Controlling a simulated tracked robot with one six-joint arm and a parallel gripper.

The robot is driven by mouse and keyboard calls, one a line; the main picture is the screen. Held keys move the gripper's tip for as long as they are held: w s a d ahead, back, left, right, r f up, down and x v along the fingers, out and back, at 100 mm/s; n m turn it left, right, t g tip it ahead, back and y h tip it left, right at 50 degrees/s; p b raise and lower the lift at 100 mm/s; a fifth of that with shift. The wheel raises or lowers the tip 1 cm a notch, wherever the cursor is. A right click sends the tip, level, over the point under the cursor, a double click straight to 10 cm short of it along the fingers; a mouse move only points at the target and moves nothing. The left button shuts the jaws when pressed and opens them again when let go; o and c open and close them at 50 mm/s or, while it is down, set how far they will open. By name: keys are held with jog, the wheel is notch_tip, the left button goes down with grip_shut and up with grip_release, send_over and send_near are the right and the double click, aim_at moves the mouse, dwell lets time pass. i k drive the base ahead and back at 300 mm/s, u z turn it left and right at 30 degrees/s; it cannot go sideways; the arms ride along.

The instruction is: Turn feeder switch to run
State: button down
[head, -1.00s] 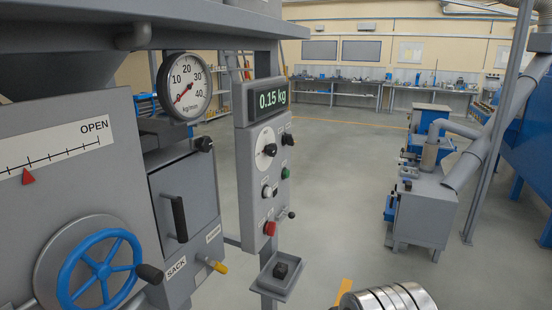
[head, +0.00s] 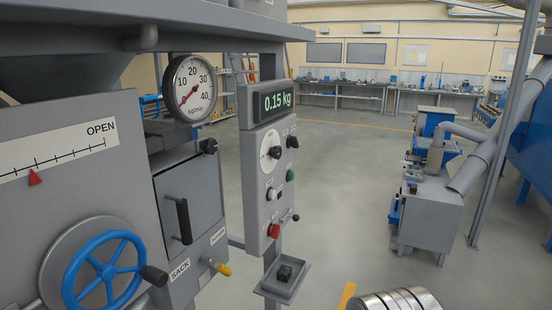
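The grey control panel (head: 268,185) stands in the middle of the head view, beside the silo machine. It carries a white round dial (head: 270,152), a black knob (head: 292,142), a green button (head: 290,175), a white-tipped switch (head: 271,194), a red button (head: 274,231) and a small dark lever (head: 291,217). The labels are too small to read, so I cannot tell which control is the feeder switch or its position. The display (head: 278,101) above reads 0.15 kg.
A blue handwheel (head: 104,270) and a scale marked OPEN are at left. A gauge (head: 190,88) reads near zero. A small tray (head: 283,286) with a black block juts out below the panel. Open floor lies right of the panel.

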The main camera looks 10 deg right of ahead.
aim_at(292, 143)
jog(key=z, duration=0.05)
jog(key=k, duration=0.6)
jog(key=z, duration=0.45)
jog(key=i, duration=1.65)
jog(key=u, duration=0.5)
